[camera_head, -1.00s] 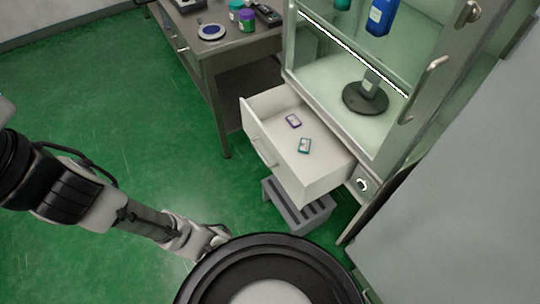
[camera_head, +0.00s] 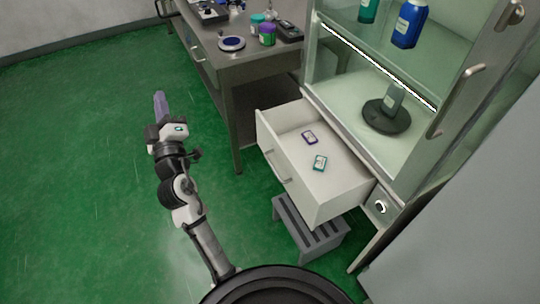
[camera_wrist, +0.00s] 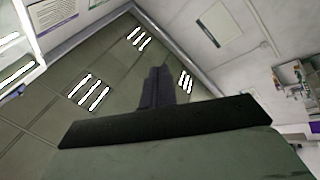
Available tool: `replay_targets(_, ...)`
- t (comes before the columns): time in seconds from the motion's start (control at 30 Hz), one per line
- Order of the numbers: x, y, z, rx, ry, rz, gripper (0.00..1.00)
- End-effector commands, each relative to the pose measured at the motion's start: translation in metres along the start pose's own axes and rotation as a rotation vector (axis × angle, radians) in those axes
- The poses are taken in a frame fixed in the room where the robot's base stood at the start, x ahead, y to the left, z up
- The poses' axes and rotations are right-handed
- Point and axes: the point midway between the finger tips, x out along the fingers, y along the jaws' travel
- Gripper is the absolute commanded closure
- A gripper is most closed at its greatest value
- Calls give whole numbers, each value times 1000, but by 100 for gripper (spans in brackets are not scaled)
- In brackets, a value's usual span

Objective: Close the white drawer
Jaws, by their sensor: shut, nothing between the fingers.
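The white drawer (camera_head: 333,190) stands pulled out from under the glass-fronted cabinet, its front panel with a bar handle (camera_head: 277,166) facing left. Two small labelled items, one purple-edged (camera_head: 309,137) and one teal-edged (camera_head: 320,163), lie inside it. My gripper (camera_head: 160,104) points up, well to the left of the drawer and apart from it. Its fingers are together with nothing between them. In the wrist view the shut fingers (camera_wrist: 157,88) point toward the ceiling; the drawer is not in that view.
A grey step stool (camera_head: 310,232) stands under the drawer. A dark table (camera_head: 250,60) with jars and a dish stands behind it to the left. The cabinet (camera_head: 345,85) holds bottles and a black stand. Green floor (camera_head: 90,190) is clear between my arm and the drawer.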

Motion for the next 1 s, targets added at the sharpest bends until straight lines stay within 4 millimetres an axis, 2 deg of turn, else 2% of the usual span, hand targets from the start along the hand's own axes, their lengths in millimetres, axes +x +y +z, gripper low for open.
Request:
replay_targets(0.03,-18,-27,63,-118,-139,-22,100)
replay_targets(0.1,-45,-49,131,-277,-304,-52,100)
replay_targets(0.2,-91,-70,208,-478,-504,-101,100)
replay_targets(0.3,-132,-83,258,-634,-646,-146,100)
replay_targets(0.4,-159,-89,282,-727,-726,-176,100)
replay_targets(0.53,-167,-89,293,-773,-759,-188,100)
replay_targets(0.67,-155,-85,301,-775,-757,-186,100)
replay_targets(1.0,-106,-77,346,-774,-755,-185,100)
